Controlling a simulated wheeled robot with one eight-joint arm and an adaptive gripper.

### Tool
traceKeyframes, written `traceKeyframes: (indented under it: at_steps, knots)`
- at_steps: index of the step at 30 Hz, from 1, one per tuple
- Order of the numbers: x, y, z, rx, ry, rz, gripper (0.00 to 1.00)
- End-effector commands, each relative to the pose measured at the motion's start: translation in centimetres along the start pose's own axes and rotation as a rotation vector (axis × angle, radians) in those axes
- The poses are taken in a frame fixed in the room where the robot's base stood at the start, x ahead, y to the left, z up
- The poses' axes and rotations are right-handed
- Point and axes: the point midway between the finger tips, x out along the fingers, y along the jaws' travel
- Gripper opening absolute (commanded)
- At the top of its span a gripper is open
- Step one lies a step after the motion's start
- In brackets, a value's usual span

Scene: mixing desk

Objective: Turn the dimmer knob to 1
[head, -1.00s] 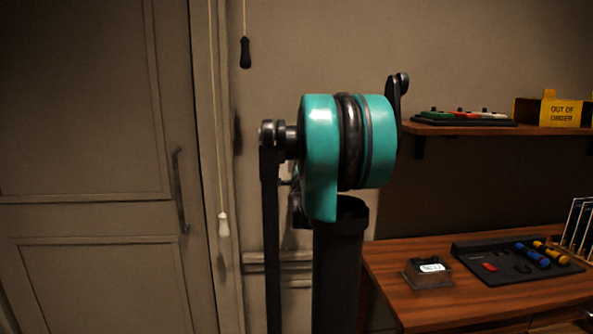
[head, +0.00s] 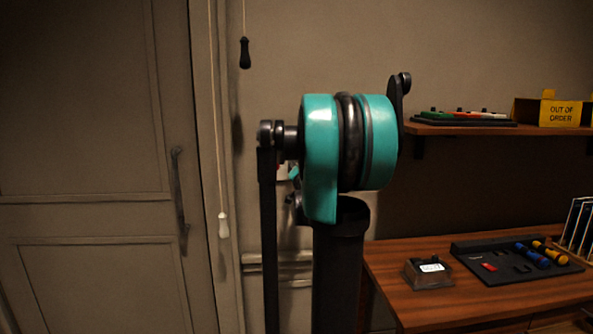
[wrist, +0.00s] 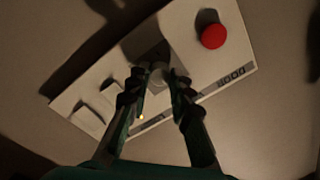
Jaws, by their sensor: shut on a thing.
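In the wrist view a pale wall panel (wrist: 182,38) lies tilted across the picture. The grey dimmer knob (wrist: 158,72) is near its middle, partly covered by the fingers. My gripper (wrist: 158,84) is shut on the knob, one dark finger on each side. The knob's pointer and scale cannot be read. In the head view my teal arm hides most of the panel and the gripper; only a small red and pale bit shows left of the arm.
The panel also bears a red button (wrist: 213,36) and pale rocker switches (wrist: 88,113). A wooden desk (head: 400,302) and shelf (head: 455,129) are on the right.

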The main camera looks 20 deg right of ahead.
Motion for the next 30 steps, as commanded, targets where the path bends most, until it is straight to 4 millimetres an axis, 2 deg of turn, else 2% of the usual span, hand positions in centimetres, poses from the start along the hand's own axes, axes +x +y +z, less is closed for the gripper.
traceKeyframes:
  at_steps: [30]
  knots:
    - [-0.08,-0.02,-0.05,-0.963,-0.047,0.016,0.00]
